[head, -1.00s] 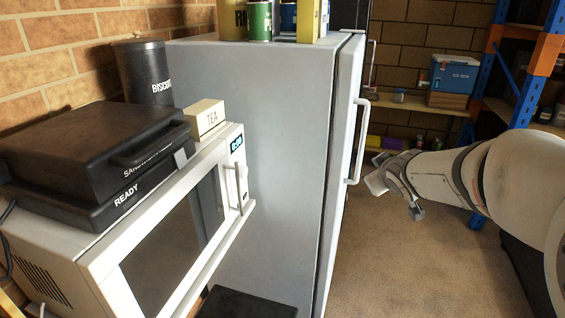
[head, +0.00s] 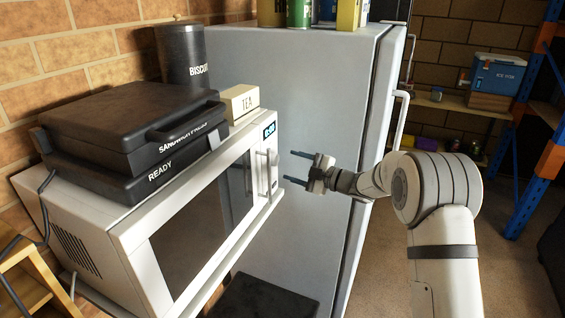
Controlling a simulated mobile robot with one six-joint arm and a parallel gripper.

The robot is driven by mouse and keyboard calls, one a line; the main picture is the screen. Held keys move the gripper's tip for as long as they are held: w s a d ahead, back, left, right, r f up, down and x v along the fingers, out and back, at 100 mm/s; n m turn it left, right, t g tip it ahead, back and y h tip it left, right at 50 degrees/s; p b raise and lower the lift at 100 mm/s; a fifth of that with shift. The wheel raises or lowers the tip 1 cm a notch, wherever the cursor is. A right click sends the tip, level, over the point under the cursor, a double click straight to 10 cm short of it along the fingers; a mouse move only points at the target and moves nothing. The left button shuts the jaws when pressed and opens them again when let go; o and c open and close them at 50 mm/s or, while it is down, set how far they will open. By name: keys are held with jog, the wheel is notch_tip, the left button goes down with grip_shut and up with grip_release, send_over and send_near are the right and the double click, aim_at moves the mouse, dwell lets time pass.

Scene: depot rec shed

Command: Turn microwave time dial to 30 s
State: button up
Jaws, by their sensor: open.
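The white microwave (head: 110,228) stands at the left, its dark door facing right and toward me. Its control strip at the far end has a small lit display (head: 270,129) with digits too small to read surely. The door handle (head: 262,172) is upright beside that strip. The time dial cannot be made out clearly; the lower strip is narrow and seen at a slant. My gripper (head: 297,168) is open and empty, its two blue fingers pointing left at the control strip. It looks a short gap away from the strip, touching nothing that I can see.
A black sandwich toaster (head: 130,125), a TEA box (head: 240,102) and a BISCUITS tin (head: 182,55) are on or behind the microwave. A grey fridge (head: 310,80) with a white handle (head: 402,115) stands close behind my gripper. Open floor lies at the right.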

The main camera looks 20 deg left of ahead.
aim_at(277, 160)
jog(key=x, duration=0.5)
jog(key=shift+p, duration=0.35)
jog(key=shift+d, duration=0.1)
jog(key=c, duration=0.9)
jog(key=shift+d, duration=0.1)
jog(key=shift+c, duration=0.5)
jog(key=shift+m, duration=0.4)
